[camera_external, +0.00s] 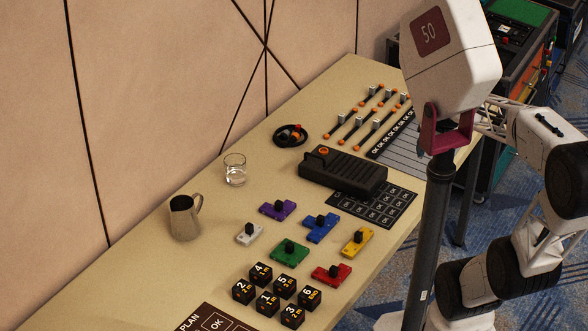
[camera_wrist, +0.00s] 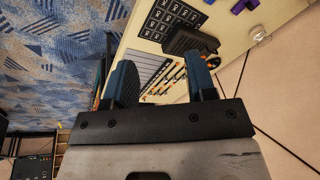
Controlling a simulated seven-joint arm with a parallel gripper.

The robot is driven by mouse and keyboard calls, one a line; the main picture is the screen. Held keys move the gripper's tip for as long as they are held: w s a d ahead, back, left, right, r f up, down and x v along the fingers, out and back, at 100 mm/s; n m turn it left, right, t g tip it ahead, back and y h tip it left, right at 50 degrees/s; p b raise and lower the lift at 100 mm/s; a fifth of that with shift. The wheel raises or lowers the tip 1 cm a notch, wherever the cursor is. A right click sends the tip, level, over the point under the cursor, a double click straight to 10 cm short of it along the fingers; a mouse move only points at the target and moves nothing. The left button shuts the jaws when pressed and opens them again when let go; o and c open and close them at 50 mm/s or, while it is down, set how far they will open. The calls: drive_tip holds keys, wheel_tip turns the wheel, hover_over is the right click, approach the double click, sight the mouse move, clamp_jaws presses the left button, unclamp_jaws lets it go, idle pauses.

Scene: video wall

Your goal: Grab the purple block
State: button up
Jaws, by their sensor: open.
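The purple block (camera_external: 270,209), a flat piece with a black knob on top, lies on the tan table (camera_external: 130,290), left of the blue block (camera_external: 318,230) and in front of the dark ribbed device (camera_external: 345,172). In the wrist view the purple block (camera_wrist: 241,6) is partly cut by the top edge. My gripper (camera_wrist: 163,75) is open and empty in the wrist view, high above the table and well away from the purple block.
White (camera_external: 249,234), green (camera_external: 288,254), yellow (camera_external: 357,243) and red (camera_external: 331,275) blocks stand nearby. A metal pitcher (camera_external: 184,219) and a glass (camera_external: 235,169) stand left of the purple block. A white box marked 50 (camera_external: 470,65) on a black pole (camera_external: 436,230) rises at the right.

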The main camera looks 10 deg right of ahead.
drive_tip(key=w+a+f+m+y, duration=0.25)
drive_tip(key=w+a, duration=0.25)
drive_tip(key=a, duration=0.3)
drive_tip(key=w+a+f+m+y, duration=0.1)
drive_tip(key=w+a+m+y, duration=0.3)
drive_tip(key=a, duration=0.4)
drive_tip(key=m+t+y, duration=0.2)
drive_tip(key=m+t, duration=0.5)
drive_tip(key=m, duration=1.3)
hover_over(286, 213)
wheel_tip(286, 213, down, 23)
drive_tip(key=shift+n+h, duration=0.25)
drive_tip(key=shift+f, duration=0.2)
drive_tip(key=shift+f, duration=1.8)
